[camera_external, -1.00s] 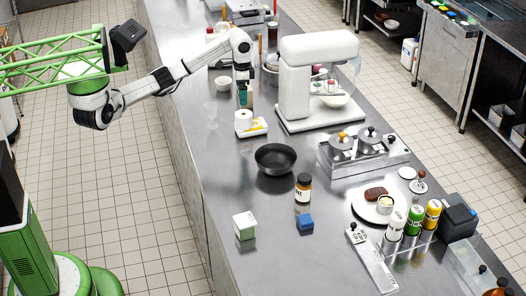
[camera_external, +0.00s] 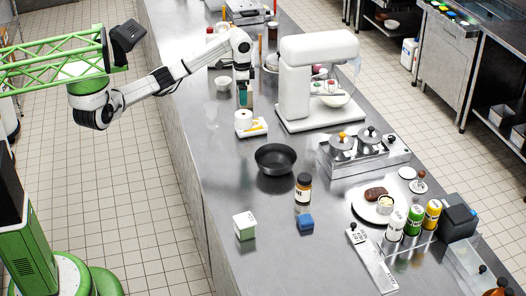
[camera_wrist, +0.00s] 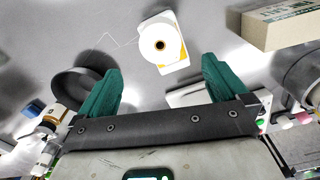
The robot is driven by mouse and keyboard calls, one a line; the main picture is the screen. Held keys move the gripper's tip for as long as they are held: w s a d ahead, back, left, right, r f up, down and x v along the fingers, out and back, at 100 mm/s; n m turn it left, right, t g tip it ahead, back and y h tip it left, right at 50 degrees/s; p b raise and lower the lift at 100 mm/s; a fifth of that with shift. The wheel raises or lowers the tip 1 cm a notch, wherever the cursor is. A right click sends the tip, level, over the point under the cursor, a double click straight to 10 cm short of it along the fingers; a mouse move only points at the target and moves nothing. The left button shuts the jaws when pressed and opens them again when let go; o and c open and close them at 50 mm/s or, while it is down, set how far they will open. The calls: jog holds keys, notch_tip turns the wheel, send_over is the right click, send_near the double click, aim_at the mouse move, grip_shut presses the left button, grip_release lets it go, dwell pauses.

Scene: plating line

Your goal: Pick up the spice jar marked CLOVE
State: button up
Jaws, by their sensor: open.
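A small brown jar (camera_external: 303,189) with a black lid and a pale label stands upright on the steel counter, right of the black bowl. Its label is only partly legible, so I cannot confirm that it says CLOVE. My gripper (camera_external: 245,97) points down over the counter, farther back than the bowl and well apart from the jar. In the wrist view its green fingers (camera_wrist: 160,88) are spread wide with nothing between them.
The black bowl (camera_external: 275,160) stands between my gripper and the jar. A white roll (camera_external: 243,119) stands near my gripper. A white-and-green box (camera_external: 244,226) and a blue block (camera_external: 305,222) lie in front. A white mixer (camera_external: 295,90) stands to the right.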

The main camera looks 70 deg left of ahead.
jog(key=shift+c, duration=0.4)
jog(key=shift+c, duration=0.4)
jog(key=m+t+h+p, duration=0.1)
jog(key=m+t+h, duration=0.25)
jog(key=m, duration=0.45)
send_near(304, 186)
jog(key=w+a+f, duration=0.1)
jog(key=a, duration=0.1)
jog(key=shift+g, duration=0.45)
jog(key=x, duration=0.4)
jog(key=shift+w+f, duration=0.2)
jog(key=shift+f, duration=0.2)
jog(key=shift+p+x, duration=0.65)
jog(key=shift+x, duration=2.35)
jog(key=shift+w, duration=0.15)
jog(key=shift+r, duration=0.15)
jog(key=c, duration=1.3)
